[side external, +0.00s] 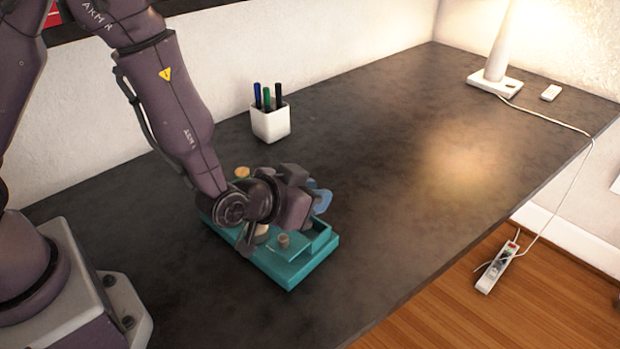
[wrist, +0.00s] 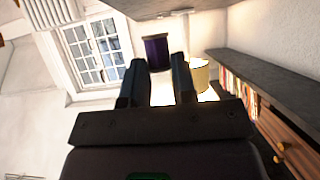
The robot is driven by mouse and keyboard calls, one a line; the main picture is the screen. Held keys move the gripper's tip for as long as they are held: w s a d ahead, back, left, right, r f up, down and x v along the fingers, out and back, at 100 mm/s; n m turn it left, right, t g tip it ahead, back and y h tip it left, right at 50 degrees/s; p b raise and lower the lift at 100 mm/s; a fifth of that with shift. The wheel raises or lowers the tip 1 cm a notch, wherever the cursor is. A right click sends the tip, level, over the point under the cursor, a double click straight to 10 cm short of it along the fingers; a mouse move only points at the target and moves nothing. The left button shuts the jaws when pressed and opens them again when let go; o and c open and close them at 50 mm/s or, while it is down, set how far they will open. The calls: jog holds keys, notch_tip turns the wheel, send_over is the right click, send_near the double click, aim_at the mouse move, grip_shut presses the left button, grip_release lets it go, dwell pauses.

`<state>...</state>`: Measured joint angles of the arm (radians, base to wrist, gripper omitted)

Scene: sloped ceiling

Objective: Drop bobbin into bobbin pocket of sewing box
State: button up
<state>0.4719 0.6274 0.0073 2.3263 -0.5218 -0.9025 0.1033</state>
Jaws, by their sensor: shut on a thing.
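The sewing box (side external: 293,273) is a low teal open tray on the dark desk. Small spools stand in it, including a tan one (side external: 283,241) near its front; its left part is largely hidden by my wrist. My gripper (side external: 306,190) lies nearly level above the box, pointing right. It is shut on a blue bobbin (side external: 322,201), which shows at the fingertips over the box's right side. In the wrist view the bobbin (wrist: 156,52) looks dark purple-blue, between the two fingertips. The bobbin pocket cannot be clearly told from the box's other compartments.
A white pen cup (side external: 270,123) with pens stands behind the box. A white lamp (side external: 495,70) and a small white block (side external: 550,92) are at the far right. The lamp cord runs over the desk edge to a power strip (side external: 496,268). The desk right of the box is clear.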

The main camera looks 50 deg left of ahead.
jog(key=shift+f, duration=0.9)
jog(key=o, duration=1)
jog(key=v, duration=0.7)
jog(key=shift+s+r, duration=0.15)
jog(key=shift+s, duration=0.1)
